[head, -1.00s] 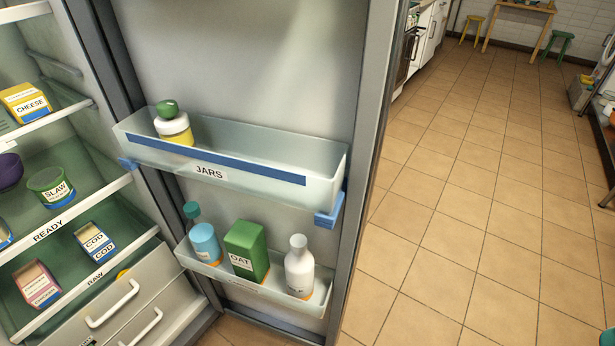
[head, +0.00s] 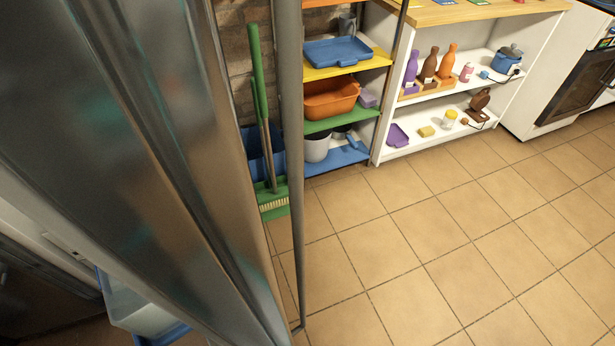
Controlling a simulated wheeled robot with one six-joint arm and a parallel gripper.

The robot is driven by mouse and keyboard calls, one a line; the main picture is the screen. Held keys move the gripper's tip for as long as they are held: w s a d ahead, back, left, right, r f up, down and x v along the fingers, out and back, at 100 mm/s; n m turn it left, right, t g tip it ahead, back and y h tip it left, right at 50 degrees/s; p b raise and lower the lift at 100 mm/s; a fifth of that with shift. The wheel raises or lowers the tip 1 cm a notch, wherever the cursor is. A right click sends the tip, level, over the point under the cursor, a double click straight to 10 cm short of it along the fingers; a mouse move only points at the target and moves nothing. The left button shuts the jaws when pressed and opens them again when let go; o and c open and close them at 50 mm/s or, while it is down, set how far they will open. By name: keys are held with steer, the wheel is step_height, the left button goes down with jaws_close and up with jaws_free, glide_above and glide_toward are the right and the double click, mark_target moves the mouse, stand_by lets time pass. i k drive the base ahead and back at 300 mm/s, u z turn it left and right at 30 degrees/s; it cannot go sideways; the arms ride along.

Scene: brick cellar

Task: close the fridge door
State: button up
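The fridge door (head: 120,130) stands open and fills the left of the head view, very close and seen nearly edge-on. A long grey vertical bar, which looks like its handle (head: 291,150), runs along its right side. The fridge's interior shelves are out of view. My gripper is not in view.
A broom (head: 263,110) and a blue bin (head: 255,150) stand behind the handle. A coloured shelf rack (head: 345,125), a white shelf unit (head: 400,150) with bottles, and a white oven (head: 560,90) line the back. The tiled floor (head: 440,250) at right is clear.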

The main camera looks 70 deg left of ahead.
mark_target(121, 136)
steer(key=i, duration=2.35)
steer(key=u, duration=3.55)
steer(key=i, duration=0.3)
steer(key=u, duration=0.7)
